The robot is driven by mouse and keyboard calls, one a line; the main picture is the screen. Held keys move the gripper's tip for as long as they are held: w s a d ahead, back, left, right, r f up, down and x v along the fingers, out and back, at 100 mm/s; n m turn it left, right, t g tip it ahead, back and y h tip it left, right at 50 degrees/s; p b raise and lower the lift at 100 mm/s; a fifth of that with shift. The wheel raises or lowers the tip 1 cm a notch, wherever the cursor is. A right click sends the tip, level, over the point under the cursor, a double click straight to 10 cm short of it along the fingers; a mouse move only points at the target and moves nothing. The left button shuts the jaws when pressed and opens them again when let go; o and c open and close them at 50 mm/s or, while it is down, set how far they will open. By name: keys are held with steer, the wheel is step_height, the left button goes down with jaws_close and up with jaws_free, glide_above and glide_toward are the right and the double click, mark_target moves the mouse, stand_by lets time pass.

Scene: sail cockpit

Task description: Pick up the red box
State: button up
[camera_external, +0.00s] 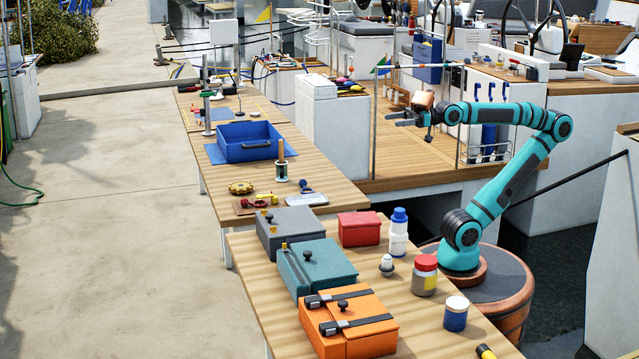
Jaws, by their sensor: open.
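The red box (359,229) is a small closed box on the near wooden table. It stands at the table's far end, between a grey box on its left and a white bottle with a blue cap on its right. My gripper (396,119) is at the end of the teal arm, well above and beyond the red box, up and to the right of it in the picture. Its jaws are open, point left, and are apart from the box. Nothing shows between them.
Close by stand the grey box (290,233), a teal box (317,268), an orange box (348,322), the blue-capped bottle (398,232) and a red-lidded jar (424,276). A blue bin (248,142) sits on the far table. A thin pole (375,130) rises near my gripper.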

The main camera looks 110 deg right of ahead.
steer(key=o, duration=0.6)
steer(key=m+g, duration=0.2)
steer(key=g, duration=1.5)
glide_above(359, 218)
step_height(359, 218, down, 9)
steer(key=f, duration=1)
steer(key=shift+s+a+f, duration=0.15)
steer(key=shift+s+f, duration=0.05)
steer(key=shift+f, duration=0.2)
steer(key=shift+w+f, duration=0.15)
steer(key=shift+f, duration=2.85)
